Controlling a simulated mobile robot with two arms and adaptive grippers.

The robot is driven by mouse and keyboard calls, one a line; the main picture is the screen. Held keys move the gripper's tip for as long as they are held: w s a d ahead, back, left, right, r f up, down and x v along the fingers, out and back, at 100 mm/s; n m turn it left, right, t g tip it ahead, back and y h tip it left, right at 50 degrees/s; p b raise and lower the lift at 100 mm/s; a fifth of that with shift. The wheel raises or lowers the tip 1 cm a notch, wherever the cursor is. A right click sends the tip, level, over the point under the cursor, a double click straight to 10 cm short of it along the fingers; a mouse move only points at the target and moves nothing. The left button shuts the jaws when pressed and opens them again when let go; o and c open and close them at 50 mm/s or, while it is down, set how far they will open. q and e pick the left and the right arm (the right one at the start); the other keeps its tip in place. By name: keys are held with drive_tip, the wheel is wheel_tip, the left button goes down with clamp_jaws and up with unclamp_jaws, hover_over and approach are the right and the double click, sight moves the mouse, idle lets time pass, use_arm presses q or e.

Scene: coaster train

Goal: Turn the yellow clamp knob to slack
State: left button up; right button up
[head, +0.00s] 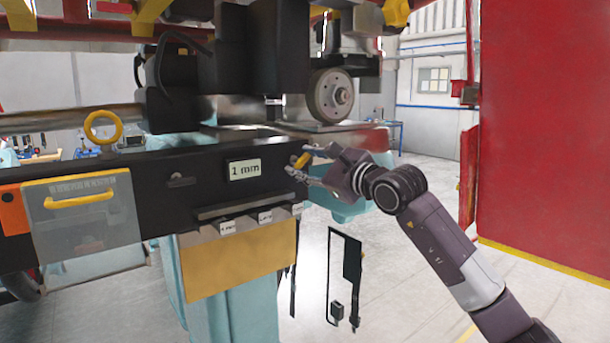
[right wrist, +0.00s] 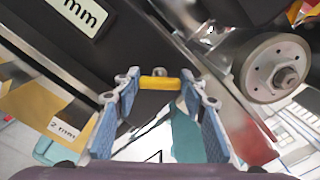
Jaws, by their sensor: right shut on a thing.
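The yellow clamp knob (head: 302,160) is on the right end of the long black beam, just right of the "1 mm" label. My right gripper (head: 299,163) reaches it from the right and is shut on it. In the right wrist view the knob shows as a short yellow bar (right wrist: 159,83) lying across between the two blue-padded fingers, touched at both ends by the fingertips (right wrist: 160,90). The fingertips hide the ends of the bar. My left gripper is not in view.
The "1 mm" label (head: 244,169) is on the black beam (head: 150,172). A grey wheel (head: 331,96) stands above the knob. Below hang a tan box (head: 240,262) and small labelled tabs. A large red panel (head: 545,120) rises at right. The floor between is open.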

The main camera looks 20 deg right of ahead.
drive_tip(key=n+b, duration=0.1)
drive_tip(key=n, duration=0.1)
drive_tip(key=n+b, duration=0.1)
drive_tip(key=n, duration=0.1)
drive_tip(key=shift+f+n, duration=0.2)
drive_tip(key=shift+n, duration=0.1)
drive_tip(key=n+b, duration=0.1)
drive_tip(key=n, duration=0.1)
drive_tip(key=shift+n, duration=0.3)
drive_tip(key=shift+a+n+b, duration=0.1)
drive_tip(key=shift+n+b, duration=0.35)
drive_tip(key=shift+n, duration=0.95)
drive_tip(key=shift+f, duration=0.1)
drive_tip(key=o, duration=1.2)
drive_tip(key=shift+s, duration=0.25)
drive_tip(key=v, duration=1.1)
drive_tip(key=shift+s, duration=0.3)
